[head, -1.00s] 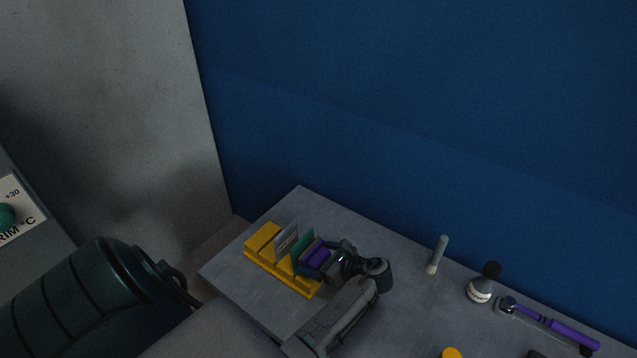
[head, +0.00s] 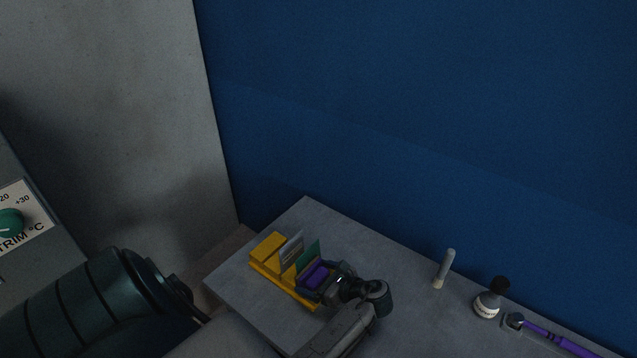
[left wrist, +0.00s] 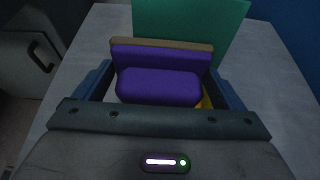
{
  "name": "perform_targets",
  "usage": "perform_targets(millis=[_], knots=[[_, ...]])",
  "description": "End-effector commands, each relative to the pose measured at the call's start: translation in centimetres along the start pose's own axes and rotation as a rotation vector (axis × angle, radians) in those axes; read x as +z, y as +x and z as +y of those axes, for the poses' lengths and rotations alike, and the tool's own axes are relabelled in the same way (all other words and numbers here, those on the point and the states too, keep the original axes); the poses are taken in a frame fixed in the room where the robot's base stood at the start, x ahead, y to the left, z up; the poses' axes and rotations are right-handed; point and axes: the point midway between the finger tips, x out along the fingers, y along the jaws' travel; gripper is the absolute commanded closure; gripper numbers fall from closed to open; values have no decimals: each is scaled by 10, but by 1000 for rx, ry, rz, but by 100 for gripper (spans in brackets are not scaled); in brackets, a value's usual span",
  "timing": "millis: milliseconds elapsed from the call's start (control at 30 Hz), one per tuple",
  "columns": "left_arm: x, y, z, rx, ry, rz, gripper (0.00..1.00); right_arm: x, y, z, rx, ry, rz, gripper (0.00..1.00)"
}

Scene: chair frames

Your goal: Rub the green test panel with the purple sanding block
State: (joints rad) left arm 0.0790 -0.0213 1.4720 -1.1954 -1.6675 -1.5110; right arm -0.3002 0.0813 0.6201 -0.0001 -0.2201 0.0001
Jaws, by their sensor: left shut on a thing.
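The green test panel (head: 308,255) stands upright in a yellow rack (head: 268,244) on the grey table. It also fills the top of the left wrist view (left wrist: 190,20). My left gripper (head: 326,281) is shut on the purple sanding block (head: 318,275), to the right of the panel. In the left wrist view the block (left wrist: 158,85) sits between the two fingers, with its tan edge toward the panel and overlapping the panel's lower part. I cannot tell whether block and panel touch. My right gripper is not in view.
A grey panel (head: 291,248) stands beside the green one in the rack. To the right are a pale cylinder (head: 445,268), a dark-capped bottle (head: 489,299) and a purple-handled tool (head: 550,337). A blue wall backs the table.

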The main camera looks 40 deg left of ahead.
Motion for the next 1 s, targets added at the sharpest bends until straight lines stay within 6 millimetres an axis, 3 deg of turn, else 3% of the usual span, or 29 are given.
perform_targets(millis=[233, 1000], knots=[[1, 0, 14, 1, 0, -1, 42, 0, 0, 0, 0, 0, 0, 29], [3, 0, 14, 0, -1, -2, 42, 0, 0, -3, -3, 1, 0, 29]])
